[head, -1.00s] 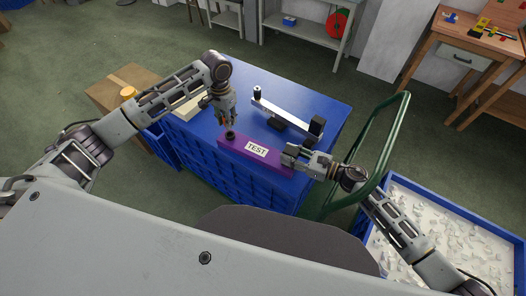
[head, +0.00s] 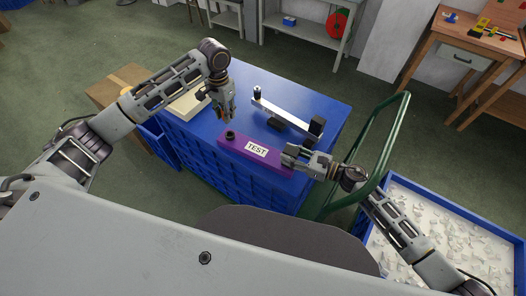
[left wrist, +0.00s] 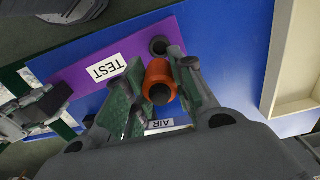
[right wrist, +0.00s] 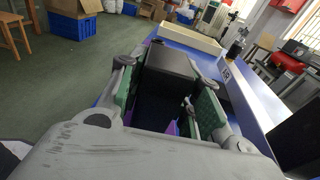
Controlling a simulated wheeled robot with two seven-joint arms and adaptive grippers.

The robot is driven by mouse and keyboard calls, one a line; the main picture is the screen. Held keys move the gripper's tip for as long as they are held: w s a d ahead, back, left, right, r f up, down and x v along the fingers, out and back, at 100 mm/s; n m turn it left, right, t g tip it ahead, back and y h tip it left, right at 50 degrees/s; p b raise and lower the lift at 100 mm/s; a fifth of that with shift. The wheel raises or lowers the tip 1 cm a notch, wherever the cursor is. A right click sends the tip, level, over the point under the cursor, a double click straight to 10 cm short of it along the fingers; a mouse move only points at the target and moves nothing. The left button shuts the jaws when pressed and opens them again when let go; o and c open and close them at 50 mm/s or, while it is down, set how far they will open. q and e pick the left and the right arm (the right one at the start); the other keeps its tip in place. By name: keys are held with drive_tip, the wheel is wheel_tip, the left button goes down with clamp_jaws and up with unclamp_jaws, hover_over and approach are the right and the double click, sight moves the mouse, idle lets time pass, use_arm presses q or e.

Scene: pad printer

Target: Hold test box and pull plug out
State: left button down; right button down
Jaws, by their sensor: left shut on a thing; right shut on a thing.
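The purple test box (head: 243,146) with its white TEST label lies on the blue bench top. My left gripper (head: 228,117) is shut on an orange plug (left wrist: 159,83) with a dark end. It holds the plug clear of the box, above and beside the round black socket (head: 230,135) at the box's left end. The socket also shows open and empty in the left wrist view (left wrist: 158,46). My right gripper (head: 287,157) is shut on a black block at the right end of the test box. This block (right wrist: 168,66) fills the jaws in the right wrist view.
A silver bar fixture (head: 285,115) with black ends stands on the blue bench (head: 328,103) behind the box. A pale tray (head: 188,104) lies at the back left. A green rail (head: 384,145) and a blue-rimmed bin (head: 440,199) of white pieces are at the right.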

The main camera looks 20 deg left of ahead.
drive_tip(key=shift+s+d+f, duration=0.1)
drive_tip(key=shift+s+f, duration=0.15)
drive_tip(key=shift+f, duration=0.35)
idle(0.3)
drive_tip(key=c, duration=1.4)
unclamp_jaws()
drive_tip(key=o, duration=0.5)
drive_tip(key=shift+w+r, duration=0.15)
drive_tip(key=shift+w, duration=0.05)
drive_tip(key=shift+c, duration=0.2)
drive_tip(key=shift+r, duration=0.15)
drive_tip(key=shift+r, duration=0.1)
